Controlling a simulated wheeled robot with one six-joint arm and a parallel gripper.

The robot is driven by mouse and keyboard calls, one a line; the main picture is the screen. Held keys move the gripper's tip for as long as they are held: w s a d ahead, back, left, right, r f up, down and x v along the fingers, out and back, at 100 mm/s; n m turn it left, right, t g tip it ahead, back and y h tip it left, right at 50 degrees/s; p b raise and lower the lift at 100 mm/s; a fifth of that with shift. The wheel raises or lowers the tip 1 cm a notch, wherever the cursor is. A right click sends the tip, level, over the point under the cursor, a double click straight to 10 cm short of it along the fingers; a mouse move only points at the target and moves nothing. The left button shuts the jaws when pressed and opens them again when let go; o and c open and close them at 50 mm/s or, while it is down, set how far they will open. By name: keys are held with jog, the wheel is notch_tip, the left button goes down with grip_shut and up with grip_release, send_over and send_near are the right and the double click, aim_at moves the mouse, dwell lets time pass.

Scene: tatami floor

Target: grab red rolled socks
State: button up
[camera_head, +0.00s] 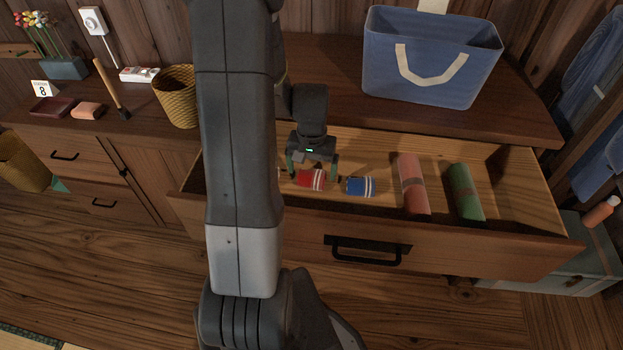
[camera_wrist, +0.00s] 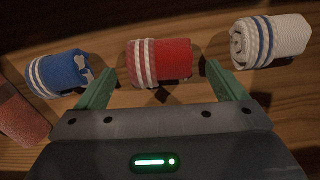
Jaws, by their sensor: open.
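The red rolled socks (camera_head: 311,179) with white stripes lie in the open wooden drawer. My gripper (camera_head: 311,172) is down in the drawer at them, its jaws open. In the wrist view the red rolled socks (camera_wrist: 160,62) lie between and just beyond the two green fingertips (camera_wrist: 158,78), with a finger to either side. The fingers do not look closed on them. In the head view my arm hides the left part of the drawer.
Blue rolled socks (camera_head: 360,186) lie close to the right of the red ones. White rolled socks (camera_wrist: 270,42) show on the other side in the wrist view. A pink roll (camera_head: 412,187) and a green roll (camera_head: 465,194) lie further right. The drawer front (camera_head: 450,248) and cabinet top (camera_head: 335,75) bound the space.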

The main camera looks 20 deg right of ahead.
aim_at(312, 173)
jog(key=shift+f, duration=1.65)
jog(key=c, duration=1)
jog(key=shift+r, duration=0.1)
jog(key=shift+c, duration=0.3)
